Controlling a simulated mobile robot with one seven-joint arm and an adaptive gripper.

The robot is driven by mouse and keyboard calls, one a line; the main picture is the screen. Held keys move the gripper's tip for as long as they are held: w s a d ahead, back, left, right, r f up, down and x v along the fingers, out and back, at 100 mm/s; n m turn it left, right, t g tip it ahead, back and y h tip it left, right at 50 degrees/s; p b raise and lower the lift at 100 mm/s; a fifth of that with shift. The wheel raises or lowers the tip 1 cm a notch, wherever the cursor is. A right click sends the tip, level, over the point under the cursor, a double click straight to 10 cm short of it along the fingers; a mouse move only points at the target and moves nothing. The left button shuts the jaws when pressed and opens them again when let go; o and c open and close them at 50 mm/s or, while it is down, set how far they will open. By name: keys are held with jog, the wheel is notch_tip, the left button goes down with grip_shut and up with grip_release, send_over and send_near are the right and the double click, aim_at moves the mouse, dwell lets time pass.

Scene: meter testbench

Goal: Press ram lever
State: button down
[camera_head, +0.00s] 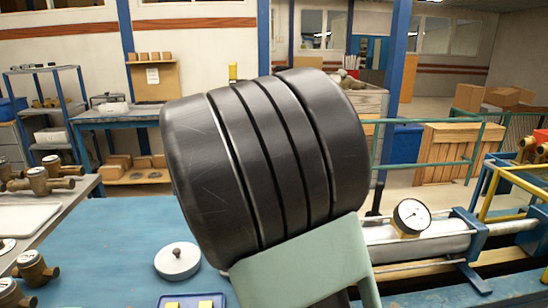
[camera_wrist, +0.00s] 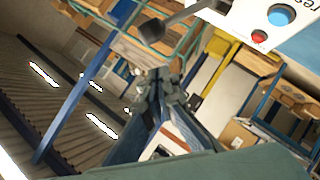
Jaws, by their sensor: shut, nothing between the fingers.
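A lever with a dark block-like knob (camera_wrist: 152,30) on a grey rod shows at the top of the wrist view, and is likely the ram lever. My gripper (camera_wrist: 163,78) is shut and empty, with its fingertips just below the knob in the picture; I cannot tell whether they touch it. In the head view a dark upright handle (camera_head: 376,199) stands at the left end of the grey ram cylinder (camera_head: 425,243), partly hidden by my arm. My gripper is hidden behind my arm there.
A white panel with a blue button (camera_wrist: 281,15) and a red button (camera_wrist: 259,36) is close to the lever. A dial gauge (camera_head: 411,216) sits on the cylinder. A white lidded disc (camera_head: 177,262) lies on the blue bench (camera_head: 110,235). Brass meters (camera_head: 38,181) stand left.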

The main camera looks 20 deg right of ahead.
jog(key=v, duration=0.6)
jog(key=shift+s+a, duration=0.2)
